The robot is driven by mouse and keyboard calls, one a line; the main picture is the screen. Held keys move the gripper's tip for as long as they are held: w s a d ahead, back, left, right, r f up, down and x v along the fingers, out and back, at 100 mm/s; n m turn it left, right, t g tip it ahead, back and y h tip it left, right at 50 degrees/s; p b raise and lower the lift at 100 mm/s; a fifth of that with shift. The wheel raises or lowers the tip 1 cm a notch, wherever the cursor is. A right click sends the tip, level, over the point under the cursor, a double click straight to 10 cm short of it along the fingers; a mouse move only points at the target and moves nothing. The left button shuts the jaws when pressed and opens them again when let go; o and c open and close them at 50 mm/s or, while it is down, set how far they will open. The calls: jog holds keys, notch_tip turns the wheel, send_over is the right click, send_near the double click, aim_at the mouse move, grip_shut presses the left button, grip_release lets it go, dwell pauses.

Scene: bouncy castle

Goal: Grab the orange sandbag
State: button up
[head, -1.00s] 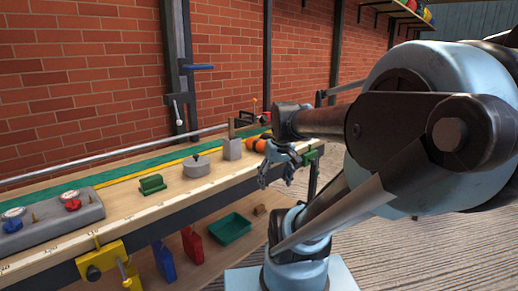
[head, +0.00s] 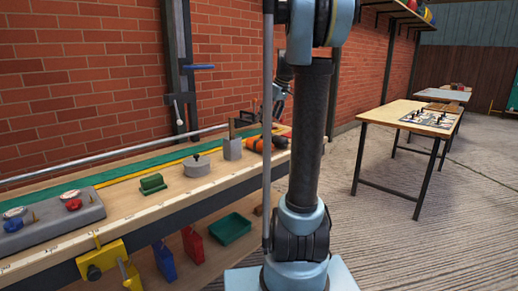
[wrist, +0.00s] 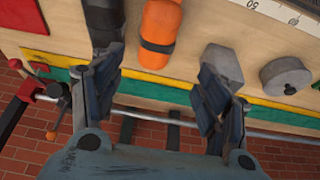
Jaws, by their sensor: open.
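The orange sandbag (head: 255,144) lies on the far part of the long wooden bench, just past a grey block. In the wrist view the orange sandbag (wrist: 162,25) is a rounded orange form with a black band, in the upper middle. My gripper (wrist: 160,68) is open and empty, its two dark fingers to the left and right of the bag's near end in that picture. Whether they touch it I cannot tell. In the head view my upright arm hides most of my gripper.
Beside the bag are a grey block (wrist: 220,65), a round grey weight (wrist: 285,75) and a dark object (wrist: 103,18). A metal rail (head: 110,153) runs along the bench's wall side. A chess table (head: 400,110) stands right, with open floor between.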

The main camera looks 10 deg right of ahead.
send_near(261, 140)
jog(key=x, duration=0.6)
jog(key=shift+w+a+f, duration=0.1)
jog(key=shift+w+f, duration=0.15)
jog(key=shift+w, duration=0.05)
jog(key=shift+x, duration=3.1)
jog(key=shift+s, duration=0.2)
jog(key=c, duration=1.6)
